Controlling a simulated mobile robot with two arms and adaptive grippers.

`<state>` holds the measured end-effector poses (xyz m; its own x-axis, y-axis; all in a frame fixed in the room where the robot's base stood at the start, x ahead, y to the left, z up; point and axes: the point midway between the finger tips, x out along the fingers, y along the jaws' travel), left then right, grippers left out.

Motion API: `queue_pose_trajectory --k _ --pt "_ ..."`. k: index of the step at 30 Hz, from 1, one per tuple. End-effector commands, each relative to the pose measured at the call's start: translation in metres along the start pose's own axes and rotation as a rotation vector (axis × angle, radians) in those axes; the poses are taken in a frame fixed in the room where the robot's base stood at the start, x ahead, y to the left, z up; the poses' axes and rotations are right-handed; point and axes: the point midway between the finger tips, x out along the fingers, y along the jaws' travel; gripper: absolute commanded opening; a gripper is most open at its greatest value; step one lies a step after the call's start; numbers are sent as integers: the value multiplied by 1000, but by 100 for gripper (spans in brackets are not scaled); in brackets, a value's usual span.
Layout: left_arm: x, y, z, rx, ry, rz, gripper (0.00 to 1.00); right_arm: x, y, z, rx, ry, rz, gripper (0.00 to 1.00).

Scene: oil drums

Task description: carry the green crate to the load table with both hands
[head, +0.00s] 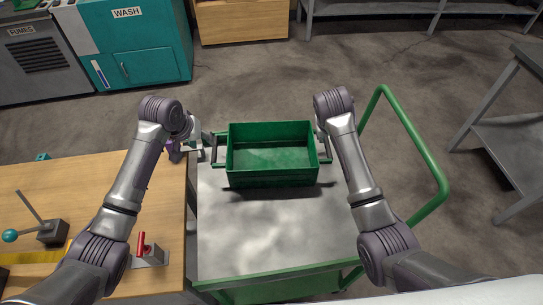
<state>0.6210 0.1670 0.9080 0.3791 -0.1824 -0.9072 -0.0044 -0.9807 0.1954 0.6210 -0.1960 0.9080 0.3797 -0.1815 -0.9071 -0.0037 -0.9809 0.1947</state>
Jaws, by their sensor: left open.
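The green crate (272,180) is empty and sits upright at the far end of a cart's grey top (250,235). It has a bar handle on its left side and another on its right side. My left gripper (211,145) is open at the crate's left handle; I cannot tell whether it touches it. My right gripper (322,146) is at the crate's right handle, mostly hidden behind my own wrist, so its fingers are unclear. I cannot tell which table in view is the load table.
A wooden bench (160,195) adjoins the cart's left side, with a red-handled clamp (147,252) and a lever with a teal knob (40,232). The cart's green push bar (415,150) rises at right. A grey metal table (515,140) stands farther right. Bare floor lies beyond the cart.

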Motion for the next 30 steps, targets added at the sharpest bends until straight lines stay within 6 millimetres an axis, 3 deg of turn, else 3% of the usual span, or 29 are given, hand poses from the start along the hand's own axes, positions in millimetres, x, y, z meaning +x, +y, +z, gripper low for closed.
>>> queue_pose_trajectory --k 9,15,21,30 --pt "64 0 0 -1 -3 -1 48 64 1 1 1 -4 1 31" --pt "94 0 0 -1 -2 0 48 94 0 0 0 -2 1 31" --pt "109 0 0 1 0 -1 48 109 0 0 0 0 0 31" --pt "113 0 0 1 1 0 48 113 0 0 1 1 0 31"
